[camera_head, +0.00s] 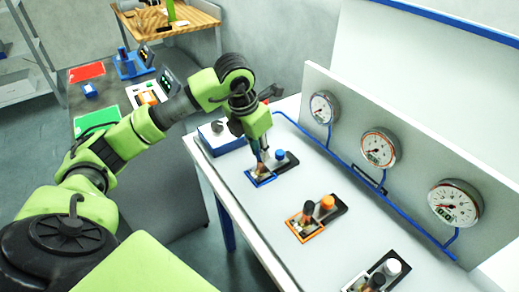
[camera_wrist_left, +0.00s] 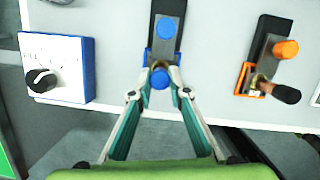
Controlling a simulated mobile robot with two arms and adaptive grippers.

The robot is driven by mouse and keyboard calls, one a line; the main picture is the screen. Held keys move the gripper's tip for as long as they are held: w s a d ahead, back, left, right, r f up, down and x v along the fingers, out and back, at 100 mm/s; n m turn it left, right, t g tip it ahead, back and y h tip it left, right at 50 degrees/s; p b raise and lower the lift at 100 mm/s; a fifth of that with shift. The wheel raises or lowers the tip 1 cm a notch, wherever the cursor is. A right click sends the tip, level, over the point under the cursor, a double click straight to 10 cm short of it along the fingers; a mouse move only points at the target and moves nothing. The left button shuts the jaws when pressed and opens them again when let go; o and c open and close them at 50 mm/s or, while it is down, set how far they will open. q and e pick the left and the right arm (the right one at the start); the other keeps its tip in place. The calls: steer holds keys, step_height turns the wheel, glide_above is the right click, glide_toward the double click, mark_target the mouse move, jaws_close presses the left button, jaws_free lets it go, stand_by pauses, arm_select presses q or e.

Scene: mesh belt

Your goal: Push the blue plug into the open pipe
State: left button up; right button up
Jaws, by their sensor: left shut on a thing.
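My left gripper (camera_head: 262,168) points down at the blue-framed station on the white bench. In the left wrist view its fingertips (camera_wrist_left: 160,75) are closed around a round blue piece, which I take for the blue plug (camera_wrist_left: 160,79). Just beyond it is a dark block (camera_head: 288,165) with a second blue round cap (camera_head: 280,155) on it; this cap also shows in the left wrist view (camera_wrist_left: 166,28). A blue frame (camera_head: 262,182) surrounds the spot under the fingertips. My right gripper is not in view.
Orange (camera_head: 327,202) and white (camera_head: 392,267) capped stations stand along the bench to the right. A white box with a dark knob (camera_head: 217,128) is at the left. Behind, a panel carries gauges (camera_head: 378,148) and a blue pipe (camera_head: 345,160).

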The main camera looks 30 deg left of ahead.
arm_select(q)
steer(key=shift+f, duration=0.4)
steer(key=o, duration=1)
steer(key=shift+o, duration=0.2)
steer(key=shift+r, duration=0.15)
steer(key=v, duration=1.1)
steer(key=shift+r, duration=0.4)
steer(key=shift+s, duration=0.1)
